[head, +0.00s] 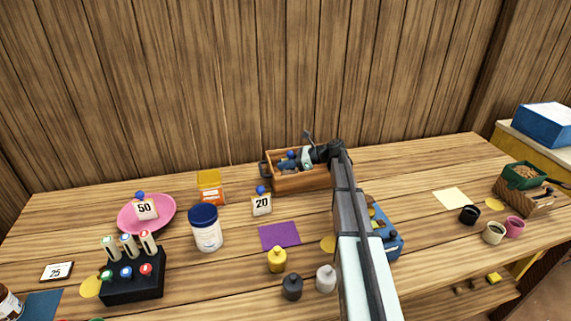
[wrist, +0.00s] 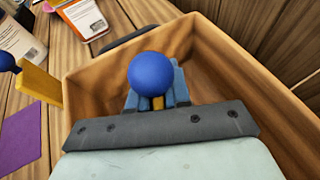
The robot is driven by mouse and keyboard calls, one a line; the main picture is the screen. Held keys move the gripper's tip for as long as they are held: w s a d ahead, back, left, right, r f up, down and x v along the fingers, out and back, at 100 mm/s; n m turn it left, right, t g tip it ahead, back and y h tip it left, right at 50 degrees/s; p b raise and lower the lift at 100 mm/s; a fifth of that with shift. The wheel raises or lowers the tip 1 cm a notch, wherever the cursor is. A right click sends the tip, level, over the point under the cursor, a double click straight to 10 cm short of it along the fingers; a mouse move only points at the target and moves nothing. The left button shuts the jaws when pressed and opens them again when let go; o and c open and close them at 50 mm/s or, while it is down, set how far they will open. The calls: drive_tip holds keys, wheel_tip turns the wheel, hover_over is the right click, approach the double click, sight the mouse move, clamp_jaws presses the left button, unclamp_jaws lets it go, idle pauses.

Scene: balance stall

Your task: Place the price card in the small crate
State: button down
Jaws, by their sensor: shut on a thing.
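My gripper (head: 288,163) is at the wooden crate (head: 300,184) at the back of the counter. In the wrist view my gripper (wrist: 158,98) is shut on a price card, its round blue knob (wrist: 152,72) showing above the fingers and a thin yellow strip between them. The held card is inside the outline of the crate (wrist: 88,82). Its lower part is hidden, so I cannot tell whether it touches the floor of the crate. A similar card marked 20 (head: 262,206) stands left of the crate, and one marked 50 (head: 146,209) is on the pink plate.
The pink plate (head: 126,222), a white jar with a blue lid (head: 206,230) and an orange box (head: 210,188) are left of the crate. A purple sheet (head: 279,236) and small bottles (head: 277,260) are in front. Plank wall (head: 200,90) rises close behind.

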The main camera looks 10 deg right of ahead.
drive_tip(key=c, duration=1.1)
unclamp_jaws()
drive_tip(key=shift+d+r, duration=0.1)
drive_tip(key=shift+r, duration=0.05)
drive_tip(key=v, duration=1.2)
drive_tip(key=shift+s, duration=0.1)
